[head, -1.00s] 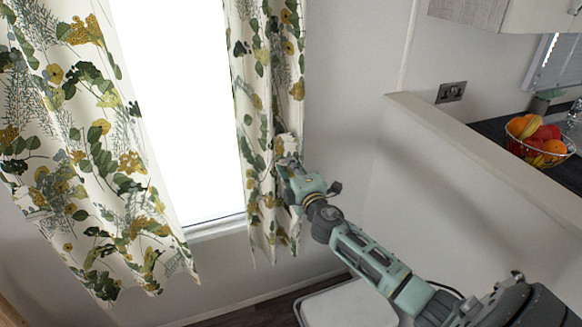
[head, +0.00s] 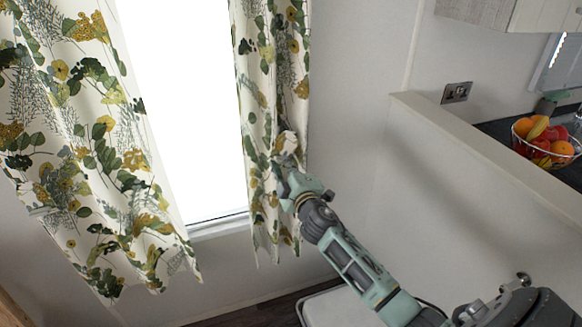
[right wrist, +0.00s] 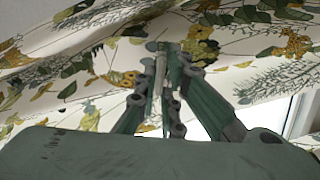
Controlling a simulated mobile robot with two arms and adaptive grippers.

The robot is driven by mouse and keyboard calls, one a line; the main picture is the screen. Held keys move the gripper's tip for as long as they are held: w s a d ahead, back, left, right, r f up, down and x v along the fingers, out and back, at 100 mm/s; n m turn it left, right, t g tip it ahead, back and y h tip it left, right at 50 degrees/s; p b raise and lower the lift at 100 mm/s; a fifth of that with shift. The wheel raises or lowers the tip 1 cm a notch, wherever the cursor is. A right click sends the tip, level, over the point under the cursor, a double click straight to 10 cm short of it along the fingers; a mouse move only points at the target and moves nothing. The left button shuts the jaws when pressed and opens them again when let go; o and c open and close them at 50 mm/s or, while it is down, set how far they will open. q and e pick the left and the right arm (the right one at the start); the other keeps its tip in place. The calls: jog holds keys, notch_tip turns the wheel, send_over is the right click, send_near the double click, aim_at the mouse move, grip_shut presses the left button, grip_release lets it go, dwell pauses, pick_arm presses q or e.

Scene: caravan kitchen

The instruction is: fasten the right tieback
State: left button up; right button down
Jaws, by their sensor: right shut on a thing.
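The right curtain (head: 268,75), cream with green and mustard leaves, hangs at the window's right side. My right gripper (head: 280,163) is at its lower half, in front of the fabric. In the right wrist view the fingers (right wrist: 160,62) close on a thin pale strip (right wrist: 158,76), which looks like the right tieback. In the head view a pale flap (head: 290,143) shows just above the gripper. The tieback's full course and any hook are hidden or blend into the pattern. My left gripper is out of view.
The left curtain (head: 85,150) hangs wide across the left. A white partition with a pale top edge (head: 480,152) stands at the right, near my arm. Beyond it a wire fruit bowl (head: 545,140) stands on the counter. A pale-topped seat or box (head: 335,308) is below my arm.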

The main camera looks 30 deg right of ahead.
jog(key=m, duration=0.1)
jog(key=a+r+m, duration=0.1)
jog(key=a+m, duration=0.1)
jog(key=shift+w+a+r+m, duration=0.15)
jog(key=shift+w+r+m, duration=0.1)
jog(key=shift+m, duration=0.15)
notch_tip(320, 180, up, 6)
jog(key=a+m+p, duration=0.2)
jog(key=m+p, duration=0.2)
jog(key=m, duration=0.5)
jog(key=shift+w+a+f+p, duration=0.2)
jog(key=shift+w+p, duration=0.1)
jog(key=shift+m, duration=0.3)
jog(key=c, duration=1.9)
grip_release()
jog(key=shift+r, duration=0.15)
jog(key=shift+o, duration=0.2)
jog(key=v, duration=1.2)
